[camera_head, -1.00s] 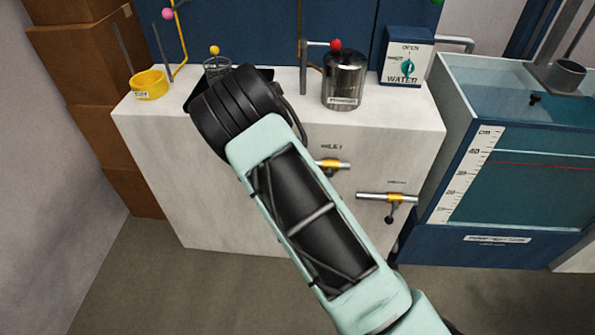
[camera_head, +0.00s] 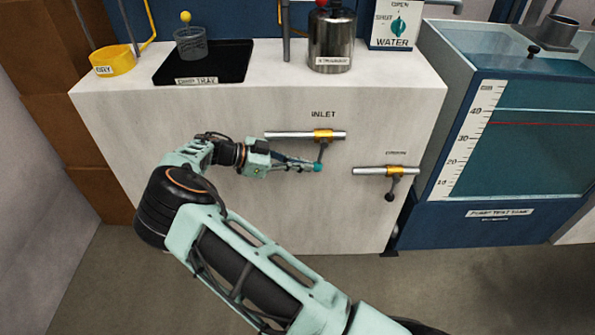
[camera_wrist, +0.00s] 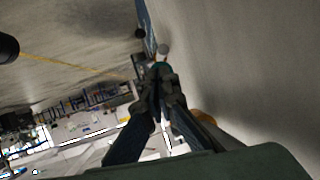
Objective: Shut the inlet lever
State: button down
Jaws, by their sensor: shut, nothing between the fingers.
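The inlet valve (camera_head: 323,135) is a brass body on a horizontal grey pipe under the label INLET, on the front of the white cabinet. Its lever (camera_head: 321,152) hangs down, across the pipe, leaning slightly left, and ends in a teal knob (camera_head: 318,167). My gripper (camera_head: 311,166) reaches in from the left along the cabinet front, its shut fingers empty. The fingertips are at the knob's left side; I cannot tell whether they touch it. In the wrist view the shut fingertips (camera_wrist: 165,80) point towards the knob, which the fingers partly hide.
A second valve (camera_head: 394,170) with a hanging black-knobbed lever (camera_head: 389,195) is at lower right. The water tank (camera_head: 490,130) stands right of the cabinet. On the cabinet top are a black drip tray (camera_head: 225,70), a yellow dish (camera_head: 112,62) and a metal canister (camera_head: 331,40).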

jog(key=shift+d+f+b, duration=0.45)
jog(key=shift+d+b, duration=0.1)
jog(key=shift+d, duration=0.1)
dwell(0.3)
